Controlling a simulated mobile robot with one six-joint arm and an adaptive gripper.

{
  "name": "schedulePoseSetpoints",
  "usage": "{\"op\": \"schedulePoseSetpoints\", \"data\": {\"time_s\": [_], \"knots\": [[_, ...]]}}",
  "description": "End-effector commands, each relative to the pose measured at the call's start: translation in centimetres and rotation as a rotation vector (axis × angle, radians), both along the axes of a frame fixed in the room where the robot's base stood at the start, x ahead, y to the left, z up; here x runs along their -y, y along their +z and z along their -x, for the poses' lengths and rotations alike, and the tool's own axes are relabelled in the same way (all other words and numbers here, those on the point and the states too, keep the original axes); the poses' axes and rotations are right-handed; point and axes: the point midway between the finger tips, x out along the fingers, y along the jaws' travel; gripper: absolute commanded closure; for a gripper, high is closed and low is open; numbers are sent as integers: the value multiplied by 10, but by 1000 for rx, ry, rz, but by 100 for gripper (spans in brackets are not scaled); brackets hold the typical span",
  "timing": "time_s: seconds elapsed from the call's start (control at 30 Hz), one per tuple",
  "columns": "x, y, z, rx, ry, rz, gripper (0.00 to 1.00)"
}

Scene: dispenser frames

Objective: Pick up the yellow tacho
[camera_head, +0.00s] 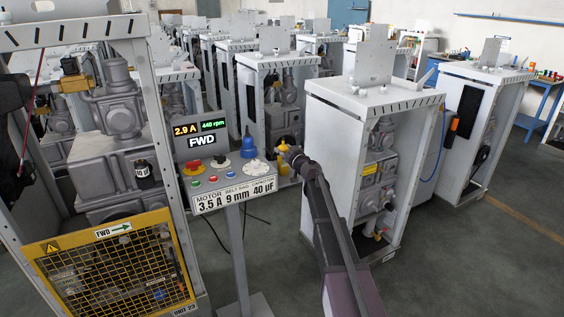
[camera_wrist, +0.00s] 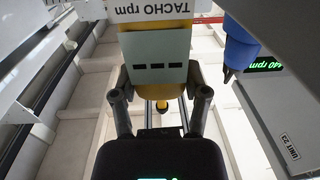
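The yellow tacho (camera_wrist: 160,86) is large in the wrist view, upside down, with a white label reading "TACHO rpm" and a pale grey face with dark dashes. In the head view the tacho (camera_head: 283,159) is a small yellow shape at the right end of the control console (camera_head: 232,182). My gripper (camera_wrist: 160,88) has one finger on each side of the tacho body, close to its edges. The head view also shows my gripper (camera_head: 291,156) right at the tacho, partly covering it. I cannot tell whether the pads press on it.
A blue tool (camera_head: 248,145) stands left of the tacho; in the wrist view the blue tool (camera_wrist: 239,46) is close beside the right finger. A black-and-white device (camera_head: 222,160) is further left. A grey cabinet (camera_head: 338,150) stands to the right, and a yellow mesh guard (camera_head: 112,268) at lower left.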

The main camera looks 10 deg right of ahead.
Motion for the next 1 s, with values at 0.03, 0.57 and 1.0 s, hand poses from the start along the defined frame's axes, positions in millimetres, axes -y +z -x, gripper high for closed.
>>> {"op": "schedulePoseSetpoints", "data": {"time_s": [0.03, 0.57, 1.0], "knots": [[0, 0, 0, 0, 0, 0, 92], [0, 5, 0, 0, 0, 0, 98], [-1, 39, 0, 0, 1, 0, 98]]}}
